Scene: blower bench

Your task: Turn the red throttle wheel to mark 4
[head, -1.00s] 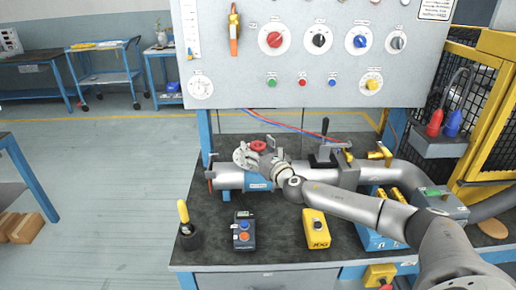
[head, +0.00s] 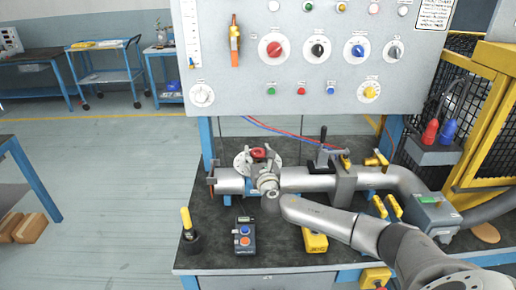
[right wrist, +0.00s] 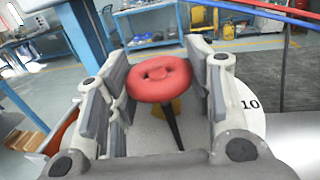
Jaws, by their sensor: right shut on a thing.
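The red throttle wheel (head: 259,153) sits on the grey pipe on the bench, and in the right wrist view it shows as a thick red ring (right wrist: 158,78). My right gripper (head: 261,165) reaches it from the front side. In the right wrist view its two fingers (right wrist: 163,85) stand on either side of the wheel, shut on it. A black pointer (right wrist: 172,128) runs from under the wheel toward the camera. A pale dial plate (right wrist: 247,108) lies below, with the number 10 readable at right. Mark 4 cannot be made out. My left gripper is not in view.
The upright control panel (head: 310,110) stands behind the pipe. A black-handled lever (head: 322,138) rises right of the wheel. In front on the bench are a blue-grey button box (head: 245,238), a yellow box (head: 314,242) and a yellow-handled tool (head: 187,222) in a black holder.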

